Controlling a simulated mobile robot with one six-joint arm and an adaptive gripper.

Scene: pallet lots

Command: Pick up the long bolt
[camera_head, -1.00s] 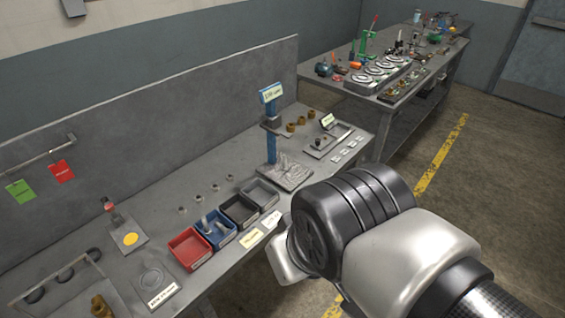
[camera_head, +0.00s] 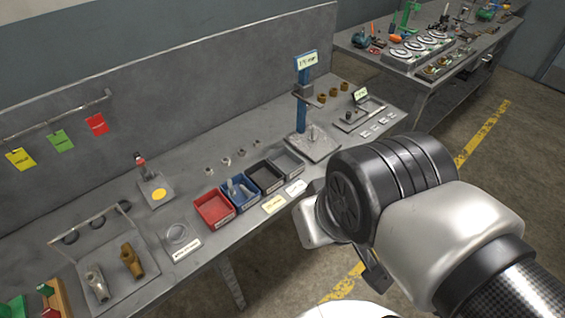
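Grey bolt-like pieces (camera_head: 238,187) lie in the blue bin (camera_head: 229,203) in the middle of the near bench. Another small grey piece (camera_head: 313,131) stands upright on the plate of the blue-post stand (camera_head: 311,147). The pieces are too small to tell which one is the long bolt. My arm's dark joint and silver links fill the right middle, in front of the bench edge.
A red bin (camera_head: 213,209), a black bin (camera_head: 265,176) and a grey bin (camera_head: 289,163) flank the blue one. Several small nuts (camera_head: 241,153) stand behind. Brass and grey fittings (camera_head: 131,260) lie on a tray at left. A cluttered second bench (camera_head: 412,90) stands behind.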

